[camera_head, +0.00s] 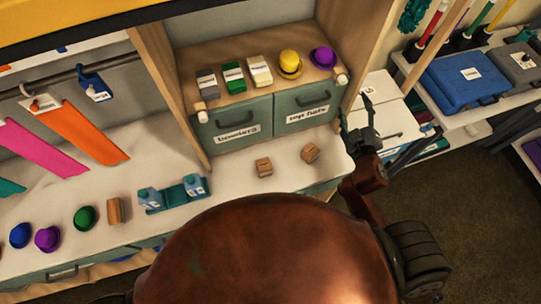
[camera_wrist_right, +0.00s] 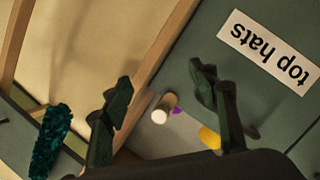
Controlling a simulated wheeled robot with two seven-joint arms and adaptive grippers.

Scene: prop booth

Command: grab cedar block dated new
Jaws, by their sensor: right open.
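Two small wooden blocks lie on the white counter below the drawers: one at the left (camera_head: 264,167) and one at the right (camera_head: 310,152), turned at an angle. A third wooden block (camera_head: 115,210) stands upright farther left beside the green hat. Any date marking on them is too small to read. My right gripper (camera_head: 358,118) is open and empty, to the right of the drawers and up and right of the nearest block. In the right wrist view its open fingers (camera_wrist_right: 160,78) frame the drawer edge; no block shows there. My left gripper is not in view.
Drawers labelled "bowlers" (camera_head: 238,127) and "top hats" (camera_head: 307,112) stand behind the blocks, with hats and small boxes on top. A blue-white bottle holder (camera_head: 172,196) stands left of the blocks. A blue case (camera_head: 470,78) lies on the right shelf.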

